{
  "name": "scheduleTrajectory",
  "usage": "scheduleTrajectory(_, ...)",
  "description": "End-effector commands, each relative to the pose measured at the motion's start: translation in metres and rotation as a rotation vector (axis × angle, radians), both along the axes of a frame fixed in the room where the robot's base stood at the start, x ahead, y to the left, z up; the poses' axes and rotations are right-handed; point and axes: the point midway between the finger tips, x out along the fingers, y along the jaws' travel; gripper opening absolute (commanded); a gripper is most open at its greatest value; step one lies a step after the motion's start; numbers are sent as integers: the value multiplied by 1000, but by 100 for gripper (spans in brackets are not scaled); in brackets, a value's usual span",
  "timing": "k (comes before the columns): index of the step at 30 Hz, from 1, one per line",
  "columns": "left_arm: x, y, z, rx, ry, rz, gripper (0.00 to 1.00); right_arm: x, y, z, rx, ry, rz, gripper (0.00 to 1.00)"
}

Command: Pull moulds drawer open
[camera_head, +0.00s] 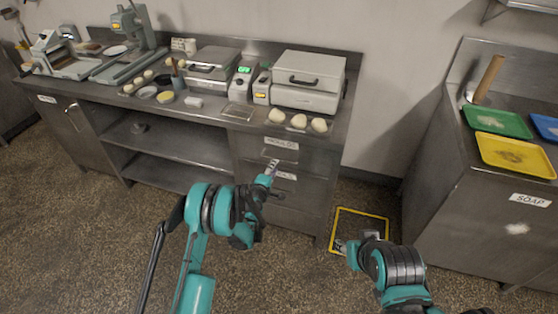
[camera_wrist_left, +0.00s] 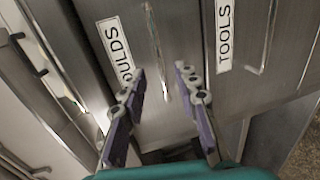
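The moulds drawer (camera_head: 268,144) is the labelled steel drawer in the right part of the counter, and its front looks flush. Its label (camera_wrist_left: 118,48) and bar handle (camera_wrist_left: 152,30) also show in the left wrist view. My left gripper (camera_head: 271,167) is in front of the drawers, near the lower edge of the moulds drawer. In the left wrist view the two fingers (camera_wrist_left: 160,72) are apart, with the end of the handle in the gap between them; contact is not clear. My right gripper (camera_head: 348,246) is low at the right, away from the drawers; its opening is not clear.
The tools drawer (camera_wrist_left: 232,75) lies directly below the moulds drawer. Dough pieces (camera_head: 298,121) and a grey press box (camera_head: 308,82) stand on the counter above. A yellow-framed floor square (camera_head: 362,212) and a soap cabinet (camera_head: 465,205) are at the right. Open shelves (camera_head: 165,145) lie left.

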Motion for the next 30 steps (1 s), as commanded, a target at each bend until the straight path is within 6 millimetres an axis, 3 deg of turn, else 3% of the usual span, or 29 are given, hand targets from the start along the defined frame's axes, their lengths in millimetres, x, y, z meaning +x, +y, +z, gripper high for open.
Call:
scheduleTrajectory(13,61,-20,-16,1,0,0,31,0,0,-23,0,0,0,40)
scheduleTrajectory(24,69,-22,-15,1,1,0,31,0,0,-24,0,0,0,40)
scheduleTrajectory(25,69,-22,-15,1,1,0,28,0,0,-24,0,0,0,40)
scheduleTrajectory(28,69,-22,-15,1,1,0,2,0,0,-24,0,0,0,40)
scheduleTrajectory(30,69,-22,-15,1,1,0,0,0,0,-24,0,0,0,40)
